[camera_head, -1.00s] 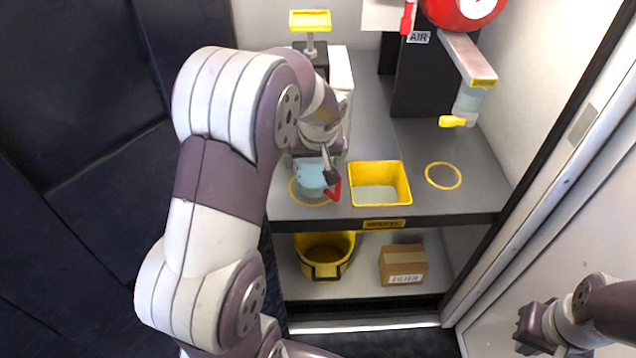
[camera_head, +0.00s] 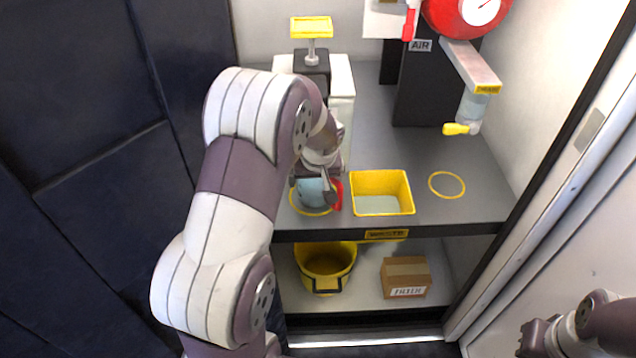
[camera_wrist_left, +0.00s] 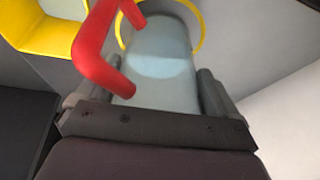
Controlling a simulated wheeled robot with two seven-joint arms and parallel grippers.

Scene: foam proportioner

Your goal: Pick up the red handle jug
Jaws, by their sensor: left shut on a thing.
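The jug (camera_head: 311,192) is pale blue with a red handle (camera_head: 338,195) on its right side. It is at the yellow ring on the left of the counter; I cannot tell whether its base touches the counter. My left gripper (camera_head: 325,187) is shut on the jug from above and hides part of it. In the left wrist view the jug body (camera_wrist_left: 165,75) sits between the two fingers, with the red handle (camera_wrist_left: 92,50) to the left. My right gripper (camera_head: 530,338) is low at the right, away from the counter; its jaws are too small to read.
A yellow bin (camera_head: 381,202) stands close to the right of the jug. An empty yellow ring (camera_head: 447,185) lies farther right, below a nozzle with a yellow lever (camera_head: 456,129). A yellow bucket (camera_head: 325,269) and a cardboard box (camera_head: 405,277) are on the lower shelf.

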